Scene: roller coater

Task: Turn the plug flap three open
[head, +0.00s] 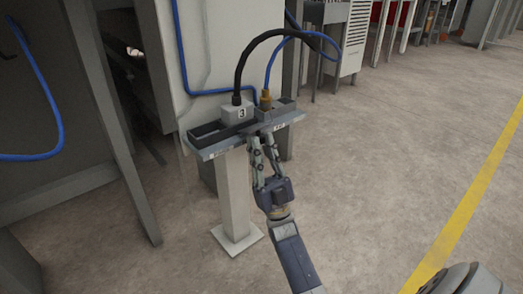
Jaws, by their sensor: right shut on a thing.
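A grey plug panel (205,152) sits on top of a pale post beside the machine. A pale block marked "3" (238,113) stands on it with a black cable plugged in from above. To its right an orange-brown plug (265,99) with a blue cable stands upright in the panel. My right gripper (263,142) reaches up from below to the panel's front edge, right of the "3" block. Its fingers are shut on what appears to be the plug flap, mostly hidden by the fingers; its angle cannot be told. My left gripper is not in view.
The post's square foot (237,239) stands on the floor just left of my arm. Black and blue cables (312,36) loop above the panel. The machine's cabinet (225,45) is close behind. The floor to the right is clear up to a yellow line (473,200).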

